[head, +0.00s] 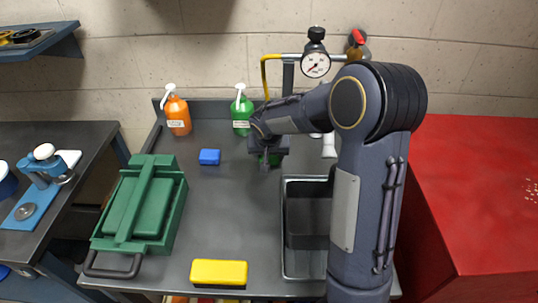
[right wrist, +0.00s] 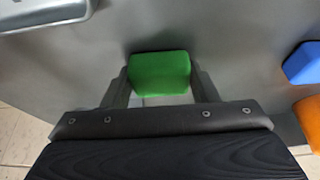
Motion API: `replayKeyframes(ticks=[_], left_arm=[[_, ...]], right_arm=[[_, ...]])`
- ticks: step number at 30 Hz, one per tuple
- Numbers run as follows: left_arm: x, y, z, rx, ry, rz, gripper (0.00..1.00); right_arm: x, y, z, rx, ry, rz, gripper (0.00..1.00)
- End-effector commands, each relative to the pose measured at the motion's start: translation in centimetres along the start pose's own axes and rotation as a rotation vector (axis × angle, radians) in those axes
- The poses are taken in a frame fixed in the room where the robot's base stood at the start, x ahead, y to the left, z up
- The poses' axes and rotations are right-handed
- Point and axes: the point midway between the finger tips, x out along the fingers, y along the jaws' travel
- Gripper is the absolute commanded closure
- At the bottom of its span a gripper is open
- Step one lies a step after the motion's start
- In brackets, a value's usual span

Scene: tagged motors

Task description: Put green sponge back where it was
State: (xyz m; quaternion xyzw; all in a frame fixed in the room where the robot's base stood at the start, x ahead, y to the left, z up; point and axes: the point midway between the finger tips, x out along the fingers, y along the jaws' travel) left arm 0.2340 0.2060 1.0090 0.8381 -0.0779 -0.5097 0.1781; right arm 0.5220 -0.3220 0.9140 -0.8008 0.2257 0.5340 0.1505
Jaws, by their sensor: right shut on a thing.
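The green sponge (right wrist: 160,73) sits between the two fingers of my right gripper (right wrist: 162,90) in the right wrist view. The gripper is shut on it. In the head view the sponge (head: 270,159) shows only partly below my right gripper (head: 268,164), near the back middle of the grey counter (head: 225,215). Whether the sponge touches the counter is hard to tell. My left gripper is not in view.
A blue sponge (head: 209,157) lies left of my right gripper. An orange bottle (head: 177,115) and a green bottle (head: 241,112) stand behind. A sink (head: 286,235) is at right, a green toolbox (head: 170,210) at left, a yellow sponge (head: 218,273) in front. The middle counter is clear.

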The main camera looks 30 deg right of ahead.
Motion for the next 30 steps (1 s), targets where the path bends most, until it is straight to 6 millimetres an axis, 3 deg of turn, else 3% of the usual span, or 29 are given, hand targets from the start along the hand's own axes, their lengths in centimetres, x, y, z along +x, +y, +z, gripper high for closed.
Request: replayKeyframes(ticks=[6, 7, 12, 25, 30], left_arm=[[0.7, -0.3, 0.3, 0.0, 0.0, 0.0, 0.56], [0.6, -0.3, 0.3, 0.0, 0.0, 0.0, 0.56], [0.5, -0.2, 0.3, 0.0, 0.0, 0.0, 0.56], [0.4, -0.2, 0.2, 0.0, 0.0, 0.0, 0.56], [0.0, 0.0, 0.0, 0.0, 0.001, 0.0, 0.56]], right_arm=[[0.6, 0.0, 0.3, 0.0, 0.0, 0.0, 0.71], [0.5, 0.0, 0.2, 0.0, 0.0, 0.0, 0.44], [0.6, 0.1, 0.3, 0.001, -0.003, 0.004, 0.25], [0.6, 0.5, 0.4, 0.004, -0.008, 0.012, 0.25], [-0.6, 0.4, 0.1, 0.003, -0.005, 0.008, 0.25]])
